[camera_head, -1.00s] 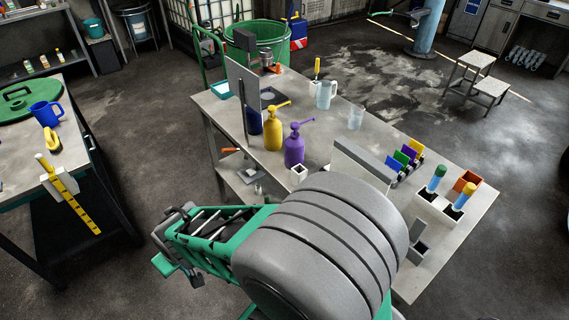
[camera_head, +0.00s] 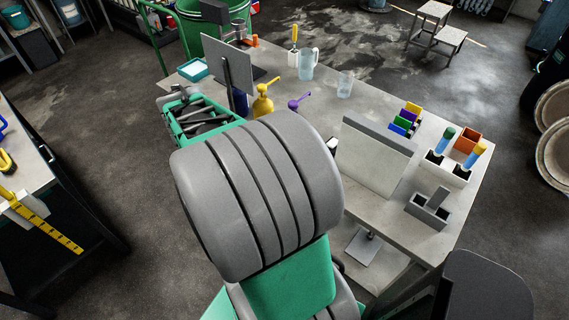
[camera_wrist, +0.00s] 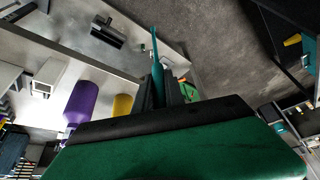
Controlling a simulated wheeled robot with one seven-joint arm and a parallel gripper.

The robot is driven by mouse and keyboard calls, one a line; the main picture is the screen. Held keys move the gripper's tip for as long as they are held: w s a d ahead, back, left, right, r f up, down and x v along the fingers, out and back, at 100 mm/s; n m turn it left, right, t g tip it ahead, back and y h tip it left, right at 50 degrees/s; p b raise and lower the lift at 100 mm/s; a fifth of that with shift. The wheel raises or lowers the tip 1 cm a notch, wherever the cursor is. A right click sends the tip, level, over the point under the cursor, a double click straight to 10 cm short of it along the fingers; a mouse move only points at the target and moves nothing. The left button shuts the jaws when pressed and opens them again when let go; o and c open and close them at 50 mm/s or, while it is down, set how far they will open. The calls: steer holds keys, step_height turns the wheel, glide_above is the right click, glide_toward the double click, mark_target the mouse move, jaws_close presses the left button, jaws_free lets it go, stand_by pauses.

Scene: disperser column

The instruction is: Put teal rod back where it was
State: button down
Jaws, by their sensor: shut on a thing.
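The teal rod (camera_wrist: 157,72) stands out between the fingers of my gripper (camera_wrist: 160,92) in the wrist view. Its far end is thin and its nearer part is thicker; its lower end is hidden by the fingers. My gripper is shut on it. In the head view my gripper (camera_head: 176,93) is at the left end of my green arm, near the table's left edge and below the teal tray (camera_head: 193,69). The rod cannot be made out there. The grey-topped table (camera_head: 385,95) lies to the right of the gripper.
A dark upright panel (camera_head: 238,72), a yellow pump bottle (camera_head: 263,103) and a purple one (camera_wrist: 84,105) stand close to my arm. A grey holder (camera_head: 430,208) and a white board (camera_head: 375,155) stand toward the right.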

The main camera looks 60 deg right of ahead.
steer(key=s+d+r+m+g+b, duration=0.1)
steer(key=s+d+r+m+g, duration=0.3)
steer(key=s+d+m, duration=0.45)
steer(key=s+d+r+m+g+b, duration=0.1)
steer(key=s+d+r+m+g, duration=0.1)
steer(key=s+d+r+m, duration=0.65)
step_height(320, 180, down, 12)
steer(key=s+d+n, duration=0.2)
steer(key=shift+d, duration=0.35)
steer(key=c, duration=1.4)
jaws_free()
steer(key=shift+s, duration=0.1)
